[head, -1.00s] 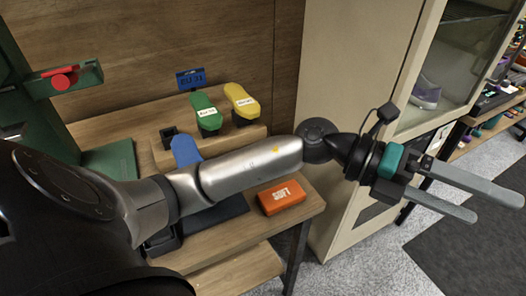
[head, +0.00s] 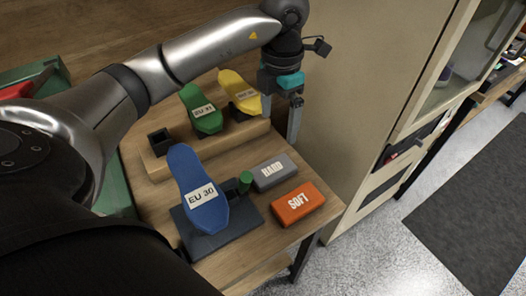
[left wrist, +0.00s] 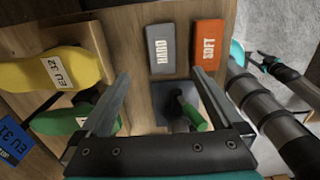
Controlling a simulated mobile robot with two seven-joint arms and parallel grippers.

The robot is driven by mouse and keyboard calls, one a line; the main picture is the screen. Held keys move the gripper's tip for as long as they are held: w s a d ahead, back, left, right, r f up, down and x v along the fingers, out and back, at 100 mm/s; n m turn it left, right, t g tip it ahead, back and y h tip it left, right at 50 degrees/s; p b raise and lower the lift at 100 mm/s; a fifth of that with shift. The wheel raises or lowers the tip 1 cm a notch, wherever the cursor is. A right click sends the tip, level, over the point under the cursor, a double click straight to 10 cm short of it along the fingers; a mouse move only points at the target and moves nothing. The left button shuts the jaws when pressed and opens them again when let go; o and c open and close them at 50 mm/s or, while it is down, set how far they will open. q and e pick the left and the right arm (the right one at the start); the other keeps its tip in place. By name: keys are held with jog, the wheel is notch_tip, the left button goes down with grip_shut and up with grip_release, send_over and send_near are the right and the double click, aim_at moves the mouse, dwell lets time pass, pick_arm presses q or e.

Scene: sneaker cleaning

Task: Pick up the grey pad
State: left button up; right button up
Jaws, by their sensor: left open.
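The grey pad (head: 274,171), labelled HARD, lies flat on the wooden table beside an orange pad (head: 298,203) labelled SOFT. My left gripper (head: 281,118) is open and empty, above and behind the grey pad, with its fingers pointing down. In the left wrist view the grey pad (left wrist: 160,48) lies beyond the fingertips, between their lines, and nothing touches it. The orange pad (left wrist: 207,47) is just to its right there. Part of my right arm shows at the right of that view, with its gripper (left wrist: 263,62) too small to read.
Green (head: 202,110) and yellow (head: 239,91) soles stand on a wooden block behind. A beige cabinet (head: 356,100) stands close on the right.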

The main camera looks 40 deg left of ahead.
pick_arm(q)
send_over(274, 168)
notch_tip(274, 168, down, 5)
jog(key=f, duration=0.2)
jog(key=f+b, duration=0.1)
jog(key=f, duration=0.1)
jog(key=shift+w+d+f, duration=0.1)
jog(key=shift+w+d, duration=0.05)
jog(key=shift+d, duration=0.05)
jog(key=shift+f, duration=0.45)
jog(key=f, duration=0.3)
jog(key=f+b, duration=0.1)
jog(key=shift+s+a+f, duration=0.2)
jog(key=shift+s+f, duration=0.05)
jog(key=shift+f, duration=0.25)
pick_arm(e)
jog(key=shift+s+d+f, duration=0.2)
jog(key=shift+d+f, duration=0.35)
jog(key=shift+d, duration=0.1)
jog(key=shift+s+d+f, duration=0.2)
jog(key=shift+d+f, duration=0.35)
jog(key=shift+d, duration=0.05)
pick_arm(q)
jog(key=shift+c, duration=0.2)
pick_arm(e)
jog(key=shift+d, duration=0.1)
